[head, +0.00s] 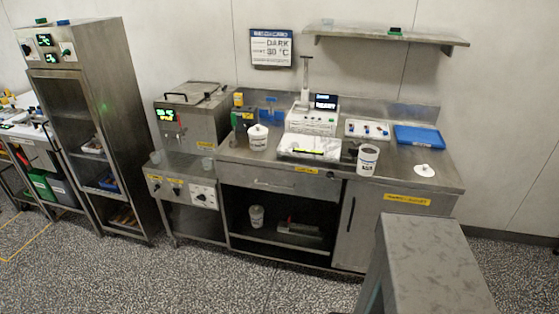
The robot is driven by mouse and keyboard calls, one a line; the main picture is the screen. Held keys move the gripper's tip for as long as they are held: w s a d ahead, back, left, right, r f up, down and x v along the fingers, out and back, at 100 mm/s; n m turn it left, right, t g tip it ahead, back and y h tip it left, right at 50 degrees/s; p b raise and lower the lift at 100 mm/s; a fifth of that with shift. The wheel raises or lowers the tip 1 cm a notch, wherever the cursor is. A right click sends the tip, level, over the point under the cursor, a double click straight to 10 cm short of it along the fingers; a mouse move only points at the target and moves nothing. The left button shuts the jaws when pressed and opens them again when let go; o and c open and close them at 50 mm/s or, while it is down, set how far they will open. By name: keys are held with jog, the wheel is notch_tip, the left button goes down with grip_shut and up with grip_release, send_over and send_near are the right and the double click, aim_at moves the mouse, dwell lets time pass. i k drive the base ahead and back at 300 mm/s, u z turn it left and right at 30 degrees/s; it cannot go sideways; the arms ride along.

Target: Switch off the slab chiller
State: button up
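No readable label names the slab chiller, so I cannot tell for sure which unit it is. A lidded steel unit (193,117) left of the counter has a lit green and yellow display (166,115). Below it is a control panel (203,195) with several black knobs and a white plate. My gripper is not in view.
The steel counter (440,178) carries a white machine (311,121) with a lit screen, two white tubs (367,160), a blue tray (418,136) and a white tray of small parts (367,129). A wall shelf (440,40) hangs above. Speckled floor (220,275) in front is clear.

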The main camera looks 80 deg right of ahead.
aim_at(330, 175)
jog(key=u, duration=0.15)
jog(key=k, duration=0.2)
jog(key=z, duration=2.95)
jog(key=k, duration=0.55)
jog(key=u, duration=0.3)
jog(key=i, duration=0.35)
jog(key=z, duration=0.1)
